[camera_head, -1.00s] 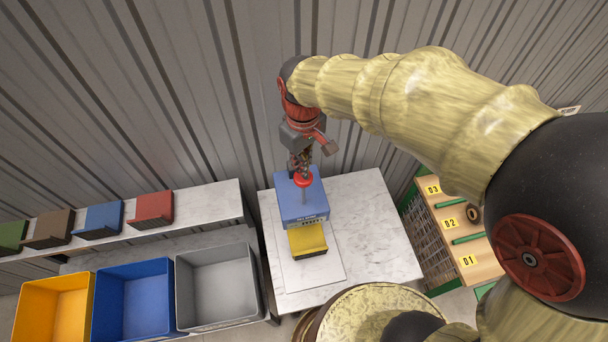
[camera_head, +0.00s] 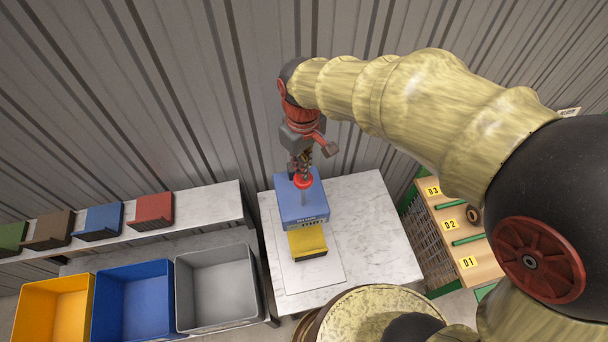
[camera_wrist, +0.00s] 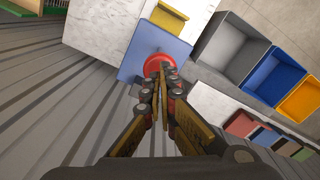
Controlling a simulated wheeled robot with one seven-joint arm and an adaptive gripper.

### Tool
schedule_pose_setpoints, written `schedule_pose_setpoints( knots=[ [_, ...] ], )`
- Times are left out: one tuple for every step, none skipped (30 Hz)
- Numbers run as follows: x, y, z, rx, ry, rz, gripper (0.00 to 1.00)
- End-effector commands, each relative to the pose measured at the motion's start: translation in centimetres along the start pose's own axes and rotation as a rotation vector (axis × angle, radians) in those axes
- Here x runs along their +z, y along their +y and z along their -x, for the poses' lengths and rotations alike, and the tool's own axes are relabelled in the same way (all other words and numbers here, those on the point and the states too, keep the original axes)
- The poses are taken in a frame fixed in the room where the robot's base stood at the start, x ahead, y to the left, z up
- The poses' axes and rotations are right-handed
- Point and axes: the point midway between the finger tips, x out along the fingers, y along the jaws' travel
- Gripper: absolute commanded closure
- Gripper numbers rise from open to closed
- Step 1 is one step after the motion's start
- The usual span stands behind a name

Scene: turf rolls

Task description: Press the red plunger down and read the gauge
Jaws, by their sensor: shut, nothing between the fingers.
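The red plunger (camera_head: 303,182) stands on a thin rod on top of a blue box (camera_head: 296,208), which rests on a white marble table (camera_head: 372,220). My gripper (camera_head: 301,174) is shut and empty, pointing down right at the plunger's red cap. In the wrist view the cap (camera_wrist: 158,62) shows just beyond the fingertips (camera_wrist: 166,72); they appear to touch it. The box's front carries small dark markings, too small to read as a gauge. A yellow block (camera_head: 308,240) sits in front of the box.
A yellow bin (camera_head: 20,318), a blue bin (camera_head: 102,300) and a grey bin (camera_head: 184,290) stand at the left. A shelf behind them holds several coloured blocks. A wooden rack (camera_head: 470,262) with numbered labels is at the right. The table's right part is clear.

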Motion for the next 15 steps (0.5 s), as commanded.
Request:
schedule_pose_setpoints(
  knots=[
    [0.0,0.0,0.0,0.0,0.0,0.0,1.0],
    [0.0,0.0,0.0,0.0,0.0,0.0,1.0],
    [0.0,0.0,0.0,0.0,0.0,0.0,1.0],
    [0.0,0.0,0.0,0.0,0.0,0.0,1.0],
    [0.0,0.0,0.0,0.0,0.0,0.0,1.0],
    [0.0,0.0,-0.1,0.0,0.0,0.0,1.0],
    [0.0,0.0,-0.2,0.0,0.0,0.0,1.0],
    [0.0,0.0,-0.3,0.0,0.0,0.0,1.0],
    [0.0,0.0,-0.5,0.0,0.0,0.0,1.0],
    [0.0,0.0,-0.7,0.0,0.0,0.0,1.0],
    [0.0,0.0,-0.8,0.0,0.0,0.0,1.0],
    [0.0,0.0,-1.0,0.0,0.0,0.0,1.0],
    [0.0,0.0,-1.1,0.0,0.0,0.0,1.0],
    [0.0,0.0,-1.3,0.0,0.0,0.0,1.0],
    [0.0,0.0,-1.5,0.0,0.0,0.0,1.0]
  ],
)
